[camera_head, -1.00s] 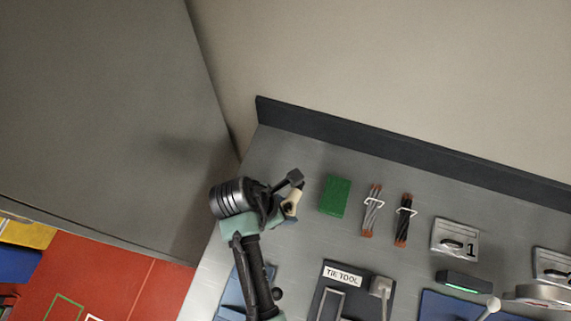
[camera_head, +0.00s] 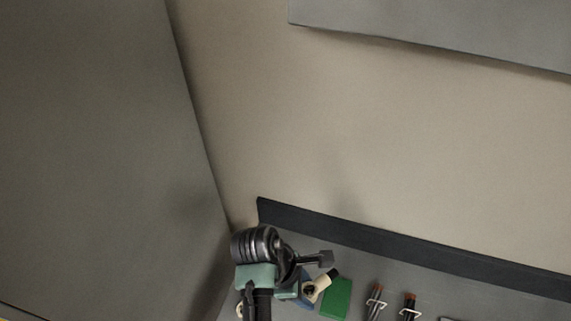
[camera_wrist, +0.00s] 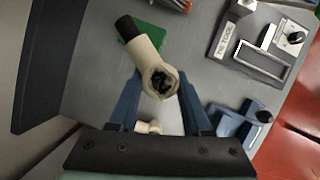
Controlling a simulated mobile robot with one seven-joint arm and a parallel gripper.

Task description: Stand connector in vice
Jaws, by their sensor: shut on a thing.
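My gripper (camera_head: 306,286) is shut on a beige connector (camera_head: 318,287), which is tilted above the bench in the head view. In the wrist view the connector (camera_wrist: 147,58) sits between the blue fingers of my gripper (camera_wrist: 160,82). Its round, dark socketed opening faces the camera, and its black end points up and left. A blue fixture with a dark knob, which looks like the vice (camera_wrist: 230,124), stands on the bench to the right of my gripper in the wrist view, apart from the connector. The vice does not show clearly in the head view.
A green block (camera_head: 337,299) lies just beyond the connector. Another small beige piece (camera_wrist: 148,127) lies below my fingers. Cable bundles (camera_head: 376,301) and the tie tool holder (camera_wrist: 225,40) stand farther along. A dark upstand (camera_head: 400,252) edges the bench at the wall.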

